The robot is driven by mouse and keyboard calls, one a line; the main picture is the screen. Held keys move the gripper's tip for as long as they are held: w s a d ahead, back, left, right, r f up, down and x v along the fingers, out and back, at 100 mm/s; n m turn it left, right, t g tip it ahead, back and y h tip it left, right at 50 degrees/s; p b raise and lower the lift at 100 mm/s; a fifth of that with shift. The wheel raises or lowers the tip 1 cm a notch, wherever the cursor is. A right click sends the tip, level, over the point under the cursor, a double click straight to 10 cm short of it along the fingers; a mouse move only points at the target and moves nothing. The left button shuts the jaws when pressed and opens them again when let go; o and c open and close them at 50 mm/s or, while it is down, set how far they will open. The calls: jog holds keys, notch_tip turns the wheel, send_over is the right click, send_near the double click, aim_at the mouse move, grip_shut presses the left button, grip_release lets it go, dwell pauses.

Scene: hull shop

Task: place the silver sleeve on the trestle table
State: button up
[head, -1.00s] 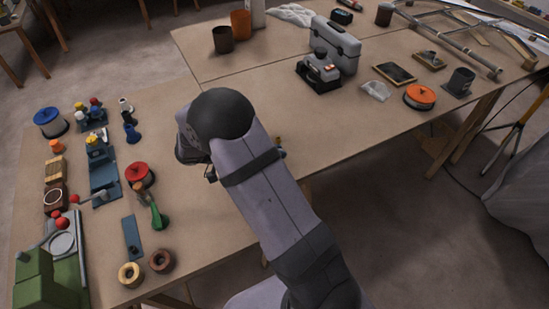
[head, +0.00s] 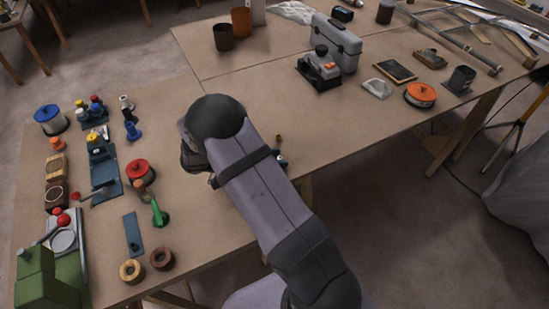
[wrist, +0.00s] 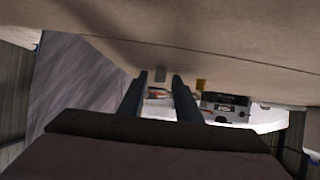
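A small grey piece (wrist: 160,75), probably the silver sleeve, shows in the wrist view against the tabletop, between and just beyond the fingertips. Bare gaps show on both sides of it, so the fingers do not appear to touch it. My gripper (wrist: 159,80) is open, its two dark fingers apart. In the head view my arm covers the gripper and I cannot make out the sleeve. The trestle table (head: 270,105) is the long brown top across the head view; its surface fills the top of the wrist view.
A small brass-coloured piece (wrist: 201,85) stands close beside the fingers in the wrist view. A red-lidded spool (head: 140,171), a green-handled tool (head: 160,213) and several other items crowd the left. A grey toolbox (head: 338,45) stands at the back.

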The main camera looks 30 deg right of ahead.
jog(key=shift+r, duration=0.2)
